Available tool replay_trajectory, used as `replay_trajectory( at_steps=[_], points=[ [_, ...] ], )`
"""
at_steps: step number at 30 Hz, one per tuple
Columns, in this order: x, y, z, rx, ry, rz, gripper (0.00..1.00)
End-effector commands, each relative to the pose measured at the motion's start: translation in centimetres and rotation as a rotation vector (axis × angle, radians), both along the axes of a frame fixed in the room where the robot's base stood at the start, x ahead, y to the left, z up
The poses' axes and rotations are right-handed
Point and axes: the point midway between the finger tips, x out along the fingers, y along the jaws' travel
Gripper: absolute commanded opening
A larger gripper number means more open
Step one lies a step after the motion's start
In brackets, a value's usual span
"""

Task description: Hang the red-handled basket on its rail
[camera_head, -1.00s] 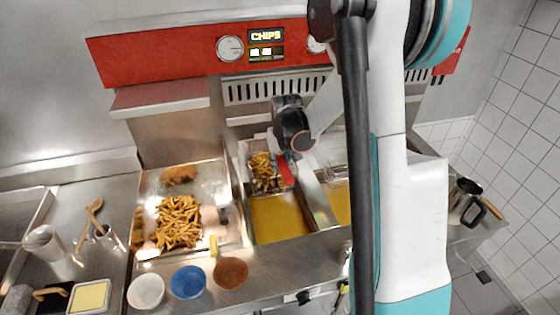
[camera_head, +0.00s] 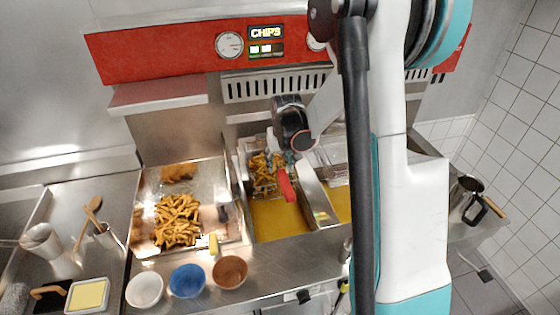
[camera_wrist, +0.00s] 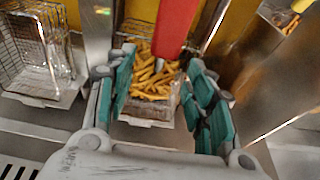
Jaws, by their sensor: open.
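The red-handled basket (camera_head: 257,186) holds fries and is at the back of the left oil vat (camera_head: 278,222). Its red handle (camera_head: 287,185) points toward the front, over the oil. My gripper (camera_wrist: 162,66) is open, with its teal-padded fingers apart on both sides of the basket's fries in the wrist view. The red handle (camera_wrist: 174,28) lies ahead of the fingers, and they are not closed on it. In the head view my gripper (camera_head: 285,148) is above the back of the basket and hides part of it. I cannot tell whether the basket hangs on its rail.
A second wire basket (camera_wrist: 38,60) stands beside it in the wrist view. A metal tray (camera_head: 148,215) of fries is at the left. White (camera_head: 145,290), blue (camera_head: 187,281) and brown (camera_head: 230,272) bowls line the front. A jug (camera_head: 462,198) is at the right.

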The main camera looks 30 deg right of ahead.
Motion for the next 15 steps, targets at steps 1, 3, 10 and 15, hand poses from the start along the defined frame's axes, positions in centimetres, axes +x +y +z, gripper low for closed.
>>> replay_trajectory(
  at_steps=[1,3,10,15],
  points=[
    [-0.1,0.0,0.3,0.000,0.000,0.000,0.49],
    [-0.2,0.1,0.8,0.000,-0.001,0.000,0.49],
    [-1.2,0.4,4.5,0.000,-0.001,0.000,0.49],
    [-2.1,0.6,7.6,0.000,-0.001,0.000,0.49]
  ],
)
